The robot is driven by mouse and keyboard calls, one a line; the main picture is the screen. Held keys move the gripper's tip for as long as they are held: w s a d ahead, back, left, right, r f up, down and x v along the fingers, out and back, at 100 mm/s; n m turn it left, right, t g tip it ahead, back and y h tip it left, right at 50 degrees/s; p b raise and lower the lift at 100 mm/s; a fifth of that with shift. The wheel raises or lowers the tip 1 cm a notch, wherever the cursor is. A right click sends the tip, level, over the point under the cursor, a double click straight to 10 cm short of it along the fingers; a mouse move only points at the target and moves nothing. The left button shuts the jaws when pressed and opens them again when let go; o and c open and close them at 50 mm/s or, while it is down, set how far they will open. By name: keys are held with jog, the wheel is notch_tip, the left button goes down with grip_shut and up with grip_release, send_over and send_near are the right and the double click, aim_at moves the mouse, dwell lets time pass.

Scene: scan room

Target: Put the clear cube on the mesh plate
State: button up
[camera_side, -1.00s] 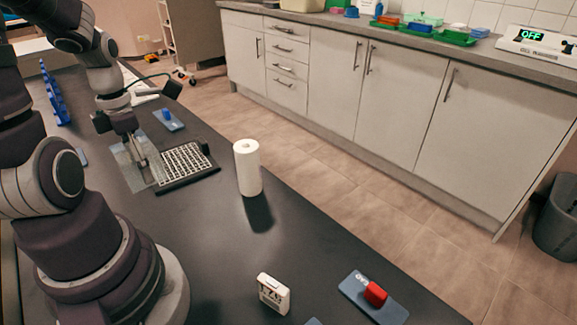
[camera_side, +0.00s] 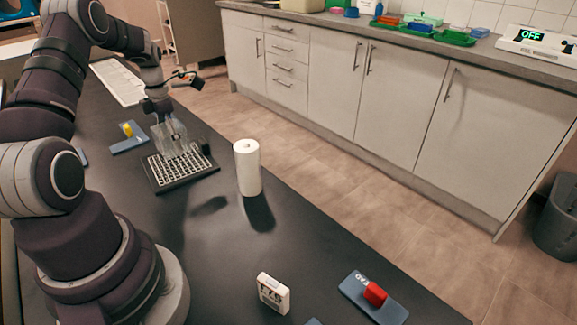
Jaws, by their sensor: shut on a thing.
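The clear cube (camera_side: 176,148) is a see-through block between the fingers of my gripper (camera_side: 172,138). My gripper is shut on it and points down over the far part of the mesh plate (camera_side: 183,178). The mesh plate is a dark-framed plate with a pale grid, lying on the black table. I cannot tell for sure whether the cube's underside touches the grid.
A white paper roll (camera_side: 248,168) stands right of the plate. A blue plate with a yellow piece (camera_side: 128,130) lies behind left. A white labelled box (camera_side: 273,293) and a blue plate with a red piece (camera_side: 375,293) are in front. The table between is clear.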

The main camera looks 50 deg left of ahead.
jog(key=shift+w+a+f, duration=0.15)
jog(key=shift+a+f, duration=0.05)
jog(key=shift+f, duration=1.55)
jog(key=o, duration=1.2)
jog(key=shift+f, duration=0.1)
jog(key=shift+o, duration=0.2)
